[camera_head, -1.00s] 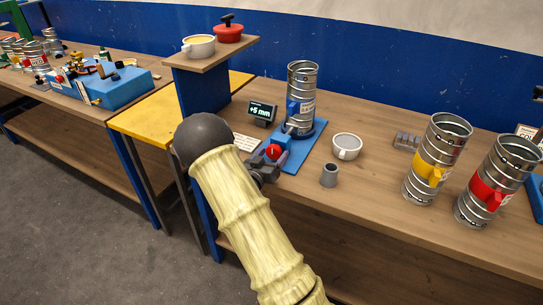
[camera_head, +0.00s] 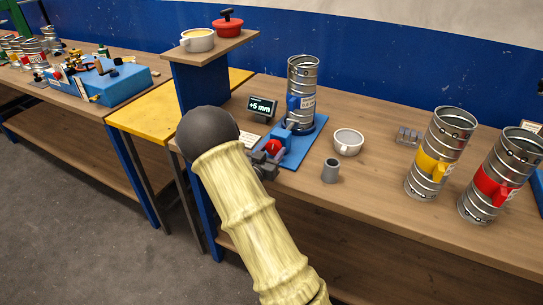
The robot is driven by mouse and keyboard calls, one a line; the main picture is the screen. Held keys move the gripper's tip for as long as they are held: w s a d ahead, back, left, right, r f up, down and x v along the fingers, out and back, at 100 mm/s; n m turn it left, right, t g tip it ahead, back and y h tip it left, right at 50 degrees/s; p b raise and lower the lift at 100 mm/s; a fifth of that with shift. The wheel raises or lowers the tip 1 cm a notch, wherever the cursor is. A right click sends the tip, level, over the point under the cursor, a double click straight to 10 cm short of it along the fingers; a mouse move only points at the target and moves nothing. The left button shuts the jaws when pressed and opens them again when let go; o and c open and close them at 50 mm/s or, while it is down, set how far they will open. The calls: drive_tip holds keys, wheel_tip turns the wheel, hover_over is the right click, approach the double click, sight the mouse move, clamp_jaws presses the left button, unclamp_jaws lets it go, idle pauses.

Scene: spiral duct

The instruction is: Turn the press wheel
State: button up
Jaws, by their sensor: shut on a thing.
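The press stands on a blue base plate (camera_head: 308,146) on the wooden bench. A silver spiral duct (camera_head: 303,80) with a blue clamp stands upright at its back. A red wheel or knob (camera_head: 273,146) shows at the front of the press. My gripper (camera_head: 267,157) is at this front end, shut on the red part, which it partly hides. My pale, sleeved arm with a dark ball joint covers the area in front and to the left. A small display (camera_head: 262,107) beside the press reads "+5 mm".
A white cup (camera_head: 348,142) and a grey cylinder (camera_head: 331,170) stand right of the press. Ducts with a yellow handle (camera_head: 440,152) and a red handle (camera_head: 500,175) stand farther right. A raised shelf (camera_head: 215,55) with a cup and red pot is at left.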

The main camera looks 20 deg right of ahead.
drive_tip(key=m+b, duration=0.1)
drive_tip(key=b, duration=0.1)
drive_tip(key=m+b, duration=0.4)
drive_tip(key=shift+w+a+f, duration=0.1)
drive_tip(key=shift+a+f, duration=0.05)
drive_tip(key=shift+f, duration=0.15)
drive_tip(key=m+b, duration=0.2)
drive_tip(key=b, duration=0.1)
drive_tip(key=shift+r, duration=0.2)
drive_tip(key=o, duration=1)
drive_tip(key=shift+r, duration=0.1)
